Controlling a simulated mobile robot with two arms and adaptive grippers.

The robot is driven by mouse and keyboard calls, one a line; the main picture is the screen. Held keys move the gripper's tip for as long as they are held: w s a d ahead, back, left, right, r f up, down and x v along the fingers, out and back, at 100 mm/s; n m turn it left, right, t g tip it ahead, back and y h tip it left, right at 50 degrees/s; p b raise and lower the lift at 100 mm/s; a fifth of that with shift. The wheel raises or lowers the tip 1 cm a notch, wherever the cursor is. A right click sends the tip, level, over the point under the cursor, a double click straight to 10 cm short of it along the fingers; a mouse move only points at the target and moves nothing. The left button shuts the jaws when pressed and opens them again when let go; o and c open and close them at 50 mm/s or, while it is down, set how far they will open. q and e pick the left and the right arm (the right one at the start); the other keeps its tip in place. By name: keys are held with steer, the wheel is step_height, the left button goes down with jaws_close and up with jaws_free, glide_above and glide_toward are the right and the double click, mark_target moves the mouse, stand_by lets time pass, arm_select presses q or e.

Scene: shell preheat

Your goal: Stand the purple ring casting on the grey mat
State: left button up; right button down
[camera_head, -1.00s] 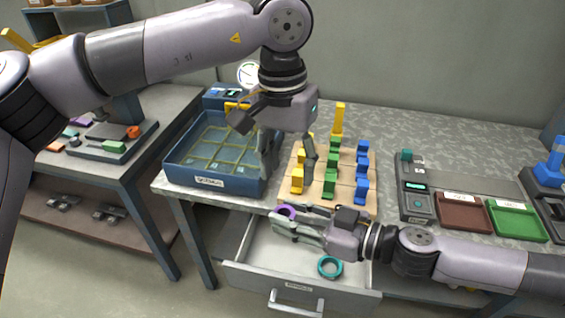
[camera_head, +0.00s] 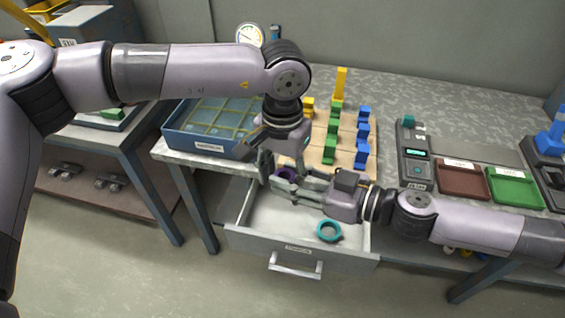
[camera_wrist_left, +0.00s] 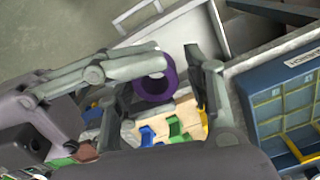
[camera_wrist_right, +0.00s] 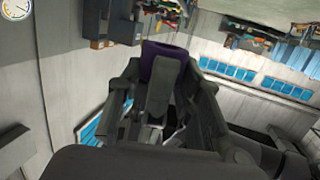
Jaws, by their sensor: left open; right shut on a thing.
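The purple ring casting (camera_head: 287,172) is held in my right gripper (camera_head: 279,183), above the back left part of the open drawer. In the left wrist view the purple ring (camera_wrist_left: 156,96) shows its round opening, at the tips of my right gripper's fingers. In the right wrist view the purple casting (camera_wrist_right: 163,58) sits at the fingertips. My left gripper (camera_head: 283,164) is open and points down, its fingers on either side of the ring. I cannot tell whether they touch it. I cannot make out the grey mat for certain.
A teal ring (camera_head: 329,231) lies in the open drawer (camera_head: 270,243). A blue basket (camera_head: 172,140) stands at the table's left. A wooden board (camera_head: 318,160) carries yellow, green and blue blocks. Brown (camera_head: 462,178) and green (camera_head: 514,187) trays lie right.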

arm_select(q)
steer(key=shift+a, duration=0.1)
steer(key=c, duration=0.9)
steer(key=shift+c, duration=0.5)
arm_select(e)
steer(key=c, duration=1.6)
jaws_free()
steer(key=o, duration=0.5)
steer(key=shift+o, duration=0.2)
steer(key=shift+d, duration=0.1)
steer(key=v, duration=1.1)
steer(key=shift+s+d, duration=0.25)
steer(key=shift+d, duration=0.1)
